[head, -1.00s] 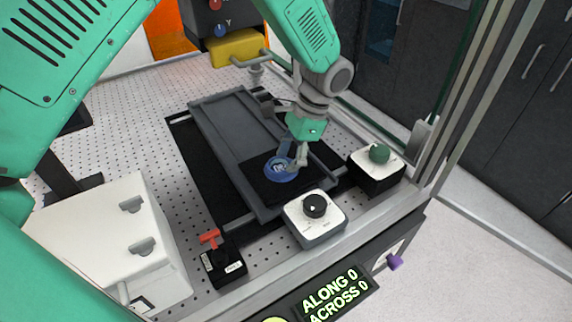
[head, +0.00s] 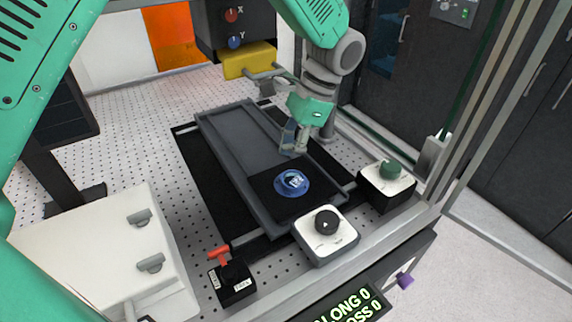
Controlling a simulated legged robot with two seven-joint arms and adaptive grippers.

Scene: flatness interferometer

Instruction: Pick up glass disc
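The glass disc (head: 292,182) looks like a round blue piece with a pale pattern. It lies flat on a black square pad (head: 268,194) at the near end of the grey tray-like stage (head: 228,143). My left gripper (head: 294,150) is above and behind the disc, pointing down, with its fingertips apart from the disc. One finger looks bluish and see-through, the other pale grey. Whether there is a gap or something thin between them is unclear. My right gripper is not in view.
A white dial box (head: 326,240) stands close in front of the stage, and a green-knob box (head: 386,185) to its right. A red-handled switch box (head: 233,284) and a white cabinet (head: 100,250) are at left. A yellow block (head: 248,60) hangs behind.

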